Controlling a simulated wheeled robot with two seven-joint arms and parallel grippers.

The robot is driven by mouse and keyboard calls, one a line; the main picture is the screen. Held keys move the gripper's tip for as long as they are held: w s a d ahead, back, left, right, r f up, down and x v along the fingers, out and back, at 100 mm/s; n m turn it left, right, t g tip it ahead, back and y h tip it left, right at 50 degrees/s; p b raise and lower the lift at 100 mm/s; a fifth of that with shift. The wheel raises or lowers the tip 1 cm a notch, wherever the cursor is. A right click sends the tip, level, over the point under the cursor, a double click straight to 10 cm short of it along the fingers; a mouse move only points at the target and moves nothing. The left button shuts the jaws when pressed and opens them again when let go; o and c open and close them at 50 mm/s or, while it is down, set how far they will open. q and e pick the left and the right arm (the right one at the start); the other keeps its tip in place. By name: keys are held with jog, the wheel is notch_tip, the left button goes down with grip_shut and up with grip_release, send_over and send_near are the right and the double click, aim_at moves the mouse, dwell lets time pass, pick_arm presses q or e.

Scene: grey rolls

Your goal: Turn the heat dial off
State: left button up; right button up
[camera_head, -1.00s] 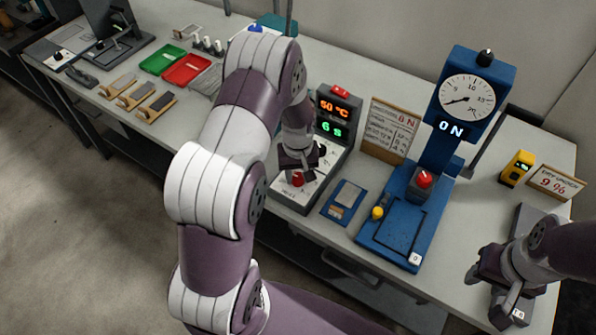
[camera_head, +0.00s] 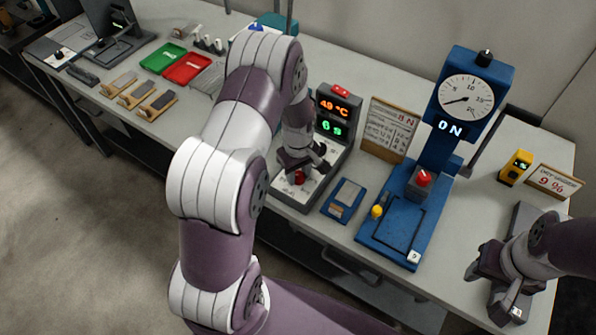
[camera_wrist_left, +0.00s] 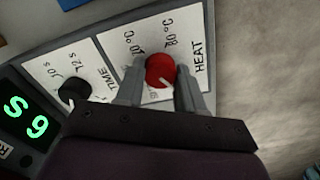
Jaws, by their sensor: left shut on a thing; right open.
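The red heat dial (camera_wrist_left: 160,71) sits on the white panel marked HEAT, with a white pointer line on it. My left gripper (camera_wrist_left: 160,80) is shut on the dial, with one finger on each side. In the head view the dial (camera_head: 299,177) shows just below my left gripper (camera_head: 304,165). The control box (camera_head: 331,113) has an orange display reading about 49 °C and a green display below it. My right gripper (camera_head: 474,279) is open and empty at the right front of the bench.
A black TIME dial (camera_wrist_left: 74,91) is beside the heat dial. To the right stand a blue press (camera_head: 388,237) with a round gauge and an "ON" display, a sign board (camera_head: 389,131) and a blue pad (camera_head: 344,201). Green (camera_head: 163,58) and red (camera_head: 187,68) trays lie at the left.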

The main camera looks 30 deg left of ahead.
aim_at(298, 175)
pick_arm(q)
jog(key=shift+w+r, duration=0.15)
jog(key=o, duration=1)
jog(key=shift+o, duration=0.2)
jog(key=shift+r, duration=0.1)
notch_tip(298, 175, up, 12)
jog(key=b, duration=0.1)
jog(key=shift+r, duration=0.25)
